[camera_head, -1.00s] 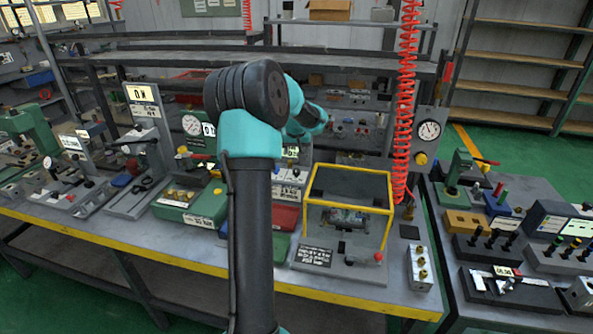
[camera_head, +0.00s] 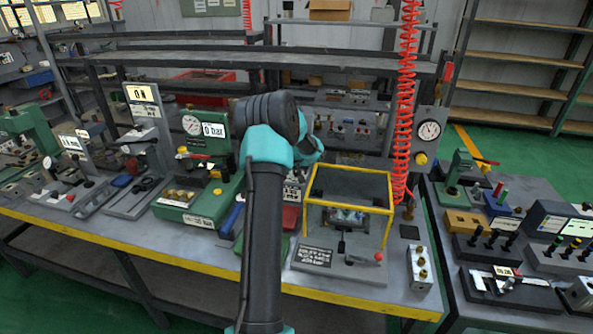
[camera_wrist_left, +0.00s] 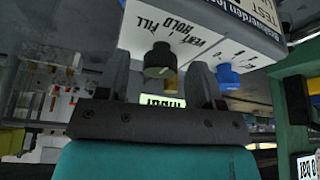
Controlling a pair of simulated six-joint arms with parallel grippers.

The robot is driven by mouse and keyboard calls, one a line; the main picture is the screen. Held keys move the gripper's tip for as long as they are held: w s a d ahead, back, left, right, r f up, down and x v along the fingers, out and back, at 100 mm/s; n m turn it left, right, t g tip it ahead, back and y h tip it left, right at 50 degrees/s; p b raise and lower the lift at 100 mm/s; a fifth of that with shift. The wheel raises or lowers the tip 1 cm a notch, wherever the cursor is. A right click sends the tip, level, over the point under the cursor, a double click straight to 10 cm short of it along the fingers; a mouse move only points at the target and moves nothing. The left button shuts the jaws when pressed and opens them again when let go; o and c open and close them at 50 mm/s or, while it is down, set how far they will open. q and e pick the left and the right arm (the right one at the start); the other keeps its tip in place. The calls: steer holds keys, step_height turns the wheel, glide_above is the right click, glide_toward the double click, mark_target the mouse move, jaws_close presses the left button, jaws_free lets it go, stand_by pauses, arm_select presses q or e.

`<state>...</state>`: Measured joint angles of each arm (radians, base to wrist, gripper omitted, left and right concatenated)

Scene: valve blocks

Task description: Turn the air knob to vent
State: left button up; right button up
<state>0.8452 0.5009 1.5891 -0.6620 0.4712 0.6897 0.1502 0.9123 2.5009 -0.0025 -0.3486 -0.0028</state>
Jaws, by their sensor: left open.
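In the left wrist view a dark round knob (camera_wrist_left: 160,60) sticks out of a pale panel (camera_wrist_left: 195,28). The panel is printed FILL, HOLD and VENT, and the print appears upside down. My left gripper (camera_wrist_left: 160,73) is open, with one finger on each side of the knob. I cannot tell whether the fingers touch it or which mark the knob points to. A blue knob (camera_wrist_left: 228,75) sits just right of the right finger. In the head view my arm hides the knob and its panel. My right gripper is not in view.
A green test station with a gauge and a 0 bar display (camera_head: 213,130) stands left of my arm. A yellow-framed cage (camera_head: 388,222) stands to its right, with a red-tipped lever (camera_head: 378,257) in front. A red coiled hose (camera_head: 405,100) hangs behind the cage.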

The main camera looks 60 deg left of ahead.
arm_select(q)
steer(key=shift+c, duration=0.4)
steer(key=c, duration=0.8)
steer(key=shift+c, duration=0.2)
steer(key=shift+m, duration=0.7)
steer(key=shift+s+a+m+t+h, duration=0.1)
steer(key=shift+m+t+h, duration=0.25)
steer(key=shift+m, duration=0.5)
steer(key=shift+a+m+t+h, duration=0.1)
steer(key=shift+m+t+h, duration=0.2)
steer(key=shift+m, duration=0.55)
steer(key=shift+m+t+h, duration=0.35)
steer(key=shift+m+h, duration=0.4)
steer(key=shift+m, duration=1.25)
